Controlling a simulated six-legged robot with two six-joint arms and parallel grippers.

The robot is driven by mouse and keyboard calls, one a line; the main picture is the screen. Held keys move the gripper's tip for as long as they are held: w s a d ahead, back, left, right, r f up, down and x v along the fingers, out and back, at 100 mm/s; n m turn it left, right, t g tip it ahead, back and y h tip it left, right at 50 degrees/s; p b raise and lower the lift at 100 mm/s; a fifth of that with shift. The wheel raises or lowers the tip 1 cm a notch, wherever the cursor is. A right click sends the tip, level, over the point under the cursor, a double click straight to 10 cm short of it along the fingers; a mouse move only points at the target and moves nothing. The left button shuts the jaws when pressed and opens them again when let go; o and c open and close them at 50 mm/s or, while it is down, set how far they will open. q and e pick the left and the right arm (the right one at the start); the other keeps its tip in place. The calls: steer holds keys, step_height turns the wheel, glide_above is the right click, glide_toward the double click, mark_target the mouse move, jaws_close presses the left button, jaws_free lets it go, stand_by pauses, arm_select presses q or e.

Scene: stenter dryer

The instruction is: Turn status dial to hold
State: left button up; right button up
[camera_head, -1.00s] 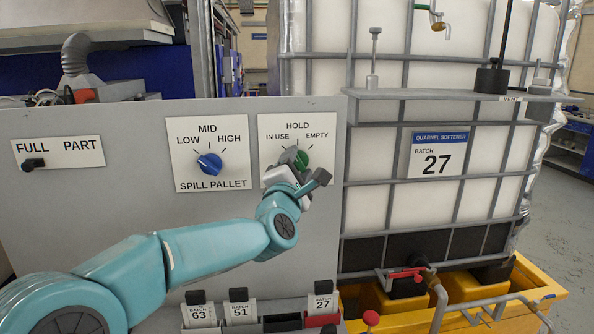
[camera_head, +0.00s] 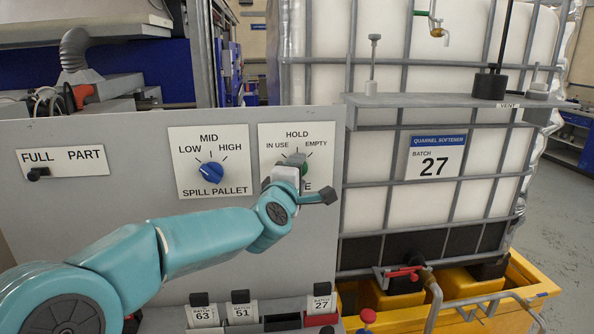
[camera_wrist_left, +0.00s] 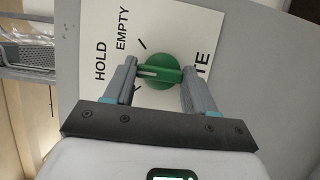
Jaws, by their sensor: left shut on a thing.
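The green status dial (camera_head: 301,161) sits on a white plate (camera_head: 325,150) marked HOLD at the top, IN USE at left and EMPTY at right. In the head view my left gripper (camera_head: 294,161) is in front of it and hides much of it and the lower lettering. In the left wrist view the gripper (camera_wrist_left: 160,76) is shut on the green dial (camera_wrist_left: 160,62), with one finger at each side of its grip bar. The bar's white line points left there, roughly towards the word HOLD. The HOLD tick is hidden by a finger. My right gripper is not in view.
A blue spill pallet dial (camera_head: 210,173) is left of the green one, and a FULL/PART slider (camera_head: 39,173) is farther left. Batch tags (camera_head: 240,312) stand on a ledge below. A caged white tank (camera_head: 440,90) stands right of the panel.

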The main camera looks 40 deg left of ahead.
arm_select(q)
steer(key=shift+f, duration=0.1)
steer(key=o, duration=1)
steer(key=shift+o, duration=0.2)
steer(key=shift+d, duration=0.1)
steer(key=b+v, duration=0.1)
steer(key=v, duration=1.5)
steer(key=shift+s, duration=0.2)
steer(key=shift+w, duration=0.1)
